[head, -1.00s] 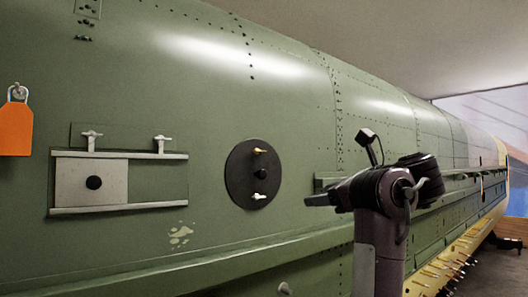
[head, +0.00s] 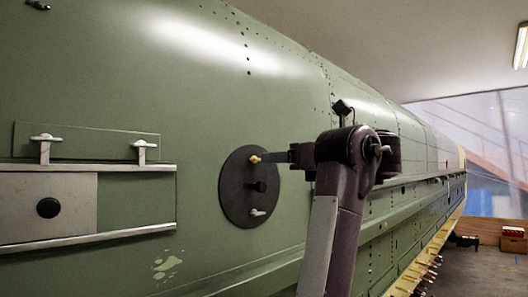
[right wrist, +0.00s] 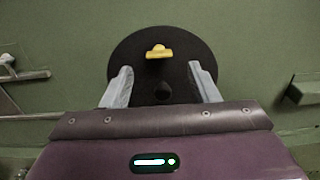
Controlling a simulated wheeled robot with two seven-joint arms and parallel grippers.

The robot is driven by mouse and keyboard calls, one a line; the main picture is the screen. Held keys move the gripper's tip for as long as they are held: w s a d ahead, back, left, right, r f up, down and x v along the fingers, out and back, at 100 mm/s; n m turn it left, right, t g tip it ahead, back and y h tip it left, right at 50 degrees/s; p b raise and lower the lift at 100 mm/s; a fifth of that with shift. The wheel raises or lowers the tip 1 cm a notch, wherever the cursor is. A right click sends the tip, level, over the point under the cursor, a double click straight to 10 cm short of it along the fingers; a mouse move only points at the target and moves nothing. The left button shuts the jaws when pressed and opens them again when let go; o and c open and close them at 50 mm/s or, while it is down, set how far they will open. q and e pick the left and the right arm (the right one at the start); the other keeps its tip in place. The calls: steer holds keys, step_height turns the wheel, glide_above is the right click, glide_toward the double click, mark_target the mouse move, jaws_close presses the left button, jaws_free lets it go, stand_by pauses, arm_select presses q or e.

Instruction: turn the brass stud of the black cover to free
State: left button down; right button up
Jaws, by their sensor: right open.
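The round black cover (head: 236,206) sits on the green fuselage side, with a dark knob (head: 259,186) in its middle. Its brass stud (head: 254,159) is near the top of the cover, and a pale stud (head: 257,212) is near the bottom. In the right wrist view the brass stud (right wrist: 159,52) has its wing lying across. My right gripper (right wrist: 160,82) is open, its two fingers on either side of the cover's middle, the brass stud beyond and between them. In the head view my right gripper (head: 268,157) reaches in from the right at stud height. My left gripper is not seen.
Left of the cover is a railed opening with a sliding pale plate (head: 48,208) and two pale T-shaped fasteners (head: 45,146) above it. A long ledge (head: 400,192) runs along the fuselage below. Floor shows at the far right.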

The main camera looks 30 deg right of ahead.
mark_target(253, 157)
steer(key=x, duration=0.1)
steer(key=p+x, duration=0.2)
steer(key=shift+w+a+r, duration=0.25)
steer(key=shift+w+a, duration=0.05)
steer(key=shift+w, duration=0.05)
steer(key=shift+w+a+f+p, duration=0.15)
steer(key=shift+w+f+p, duration=0.15)
steer(key=shift+w, duration=0.4)
steer(key=shift+c, duration=0.3)
steer(key=c, duration=0.5)
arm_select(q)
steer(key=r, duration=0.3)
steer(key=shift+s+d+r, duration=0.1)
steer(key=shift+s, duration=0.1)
arm_select(e)
steer(key=c, duration=0.4)
